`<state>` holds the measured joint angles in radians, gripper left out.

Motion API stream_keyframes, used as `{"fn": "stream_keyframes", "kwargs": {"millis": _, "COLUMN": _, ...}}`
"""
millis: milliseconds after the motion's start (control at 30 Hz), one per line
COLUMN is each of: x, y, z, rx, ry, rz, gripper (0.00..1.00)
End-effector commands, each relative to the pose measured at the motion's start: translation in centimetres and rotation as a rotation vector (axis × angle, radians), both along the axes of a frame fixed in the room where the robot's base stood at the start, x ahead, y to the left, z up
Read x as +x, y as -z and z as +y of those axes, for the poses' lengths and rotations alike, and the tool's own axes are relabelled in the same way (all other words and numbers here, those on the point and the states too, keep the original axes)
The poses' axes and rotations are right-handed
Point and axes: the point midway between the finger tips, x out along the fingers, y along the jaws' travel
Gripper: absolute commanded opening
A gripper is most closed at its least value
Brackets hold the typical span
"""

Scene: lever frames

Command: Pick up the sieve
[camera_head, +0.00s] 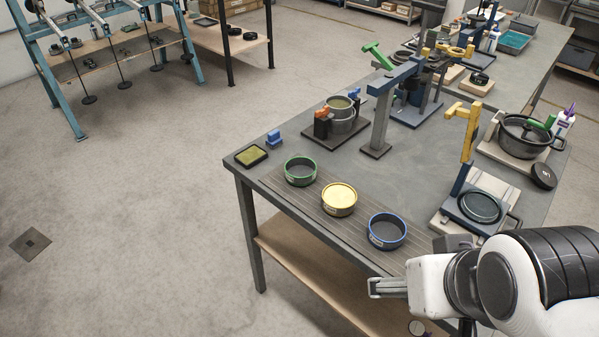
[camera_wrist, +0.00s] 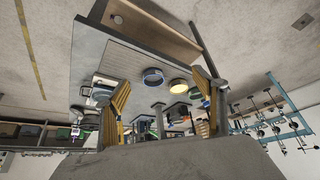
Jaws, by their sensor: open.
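Three round, shallow sieve-like pans stand in a diagonal row on the near part of the table: green-rimmed (camera_head: 300,171), yellow (camera_head: 339,199) and blue-rimmed (camera_head: 387,231). The task does not say which is the sieve. In the upside-down wrist view, the blue pan (camera_wrist: 153,76) and yellow pan (camera_wrist: 178,86) show beyond and between my fingers. My gripper (camera_wrist: 161,80) is open and empty, its fingers spread wide. In the head view my arm comes in from the lower right, its end near the table's front edge, right of the blue pan.
A grey table (camera_head: 271,196) bears the pans on a slatted strip. Behind them stand a pot on a base (camera_head: 341,117), a grey post (camera_head: 381,110) and a yellow-armed stand (camera_head: 463,140).

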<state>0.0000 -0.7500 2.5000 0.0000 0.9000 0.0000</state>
Motion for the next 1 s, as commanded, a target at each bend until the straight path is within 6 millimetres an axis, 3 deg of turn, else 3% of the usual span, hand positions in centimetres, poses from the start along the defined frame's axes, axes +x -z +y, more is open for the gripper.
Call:
{"fn": "stream_keyframes", "kwargs": {"millis": 433, "x": 0.0, "y": 0.1, "z": 0.1, "rx": 0.0, "ry": -0.004, "rz": 0.003, "gripper": 0.82}}
{"fn": "stream_keyframes", "kwargs": {"millis": 667, "x": 0.3, "y": 1.3, "z": 0.3, "rx": 0.0, "ry": -0.016, "rz": 0.056, "gripper": 0.82}}
{"fn": "stream_keyframes", "kwargs": {"millis": 1000, "x": 2.7, "y": 2.9, "z": 1.1, "rx": -0.003, "ry": -0.042, "rz": 0.174, "gripper": 0.82}}
